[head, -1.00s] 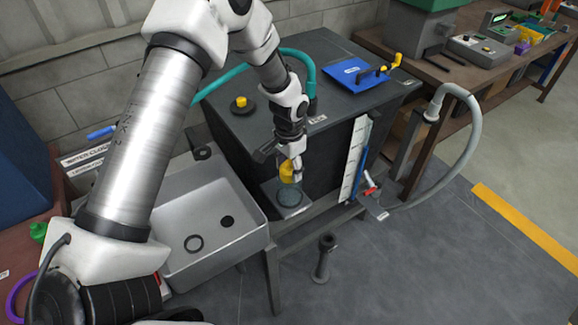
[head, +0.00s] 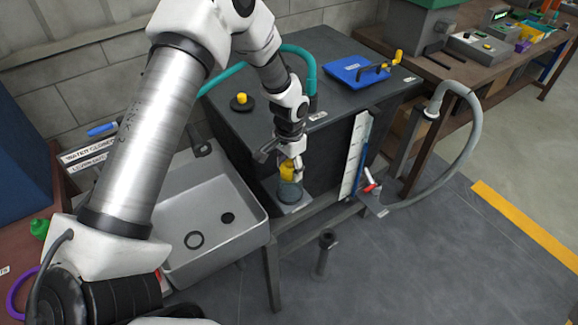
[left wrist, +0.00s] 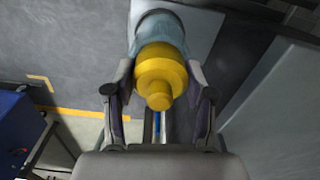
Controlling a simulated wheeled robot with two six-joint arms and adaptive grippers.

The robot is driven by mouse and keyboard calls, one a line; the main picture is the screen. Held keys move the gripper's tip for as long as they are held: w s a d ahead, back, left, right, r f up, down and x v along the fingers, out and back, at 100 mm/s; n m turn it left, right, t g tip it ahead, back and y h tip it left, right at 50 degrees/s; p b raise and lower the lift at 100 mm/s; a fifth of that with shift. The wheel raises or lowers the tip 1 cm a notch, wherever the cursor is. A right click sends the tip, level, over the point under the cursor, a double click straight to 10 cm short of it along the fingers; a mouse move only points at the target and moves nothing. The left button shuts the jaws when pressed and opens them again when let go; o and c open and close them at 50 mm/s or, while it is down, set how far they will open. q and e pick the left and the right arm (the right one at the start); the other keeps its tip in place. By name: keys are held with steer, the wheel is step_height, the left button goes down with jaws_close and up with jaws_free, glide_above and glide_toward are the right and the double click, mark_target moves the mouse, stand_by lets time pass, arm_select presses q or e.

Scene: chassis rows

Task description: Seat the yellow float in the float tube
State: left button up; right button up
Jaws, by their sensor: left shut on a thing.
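The yellow float (head: 287,170) is at the mouth of the clear bluish float tube (head: 289,190), which stands on a small pale ledge (head: 297,208) at the front of the dark tank. My left gripper (head: 290,164) is shut on the float from above. In the left wrist view the float (left wrist: 160,75) sits between the two fingers, its small knob towards the camera. The tube (left wrist: 158,28) shows just beyond it, in line with it. The float's lower part is hidden, so I cannot tell how deep it is. My right gripper is not in view.
The dark tank (head: 240,130) carries a yellow-knobbed black cap (head: 241,101), a teal hose and a blue plate (head: 358,70). A grey sink (head: 208,200) stands to the left. A white scale board (head: 355,155) and a grey hose (head: 470,130) are to the right.

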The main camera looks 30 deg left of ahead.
arm_select(q)
steer(key=shift+s+f, duration=0.2)
steer(key=shift+f, duration=0.1)
steer(key=o, duration=1.1)
steer(key=shift+o, duration=0.5)
steer(key=shift+w+f, duration=0.1)
steer(key=shift+w, duration=0.15)
step_height(320, 180, up, 12)
steer(key=shift+r, duration=0.1)
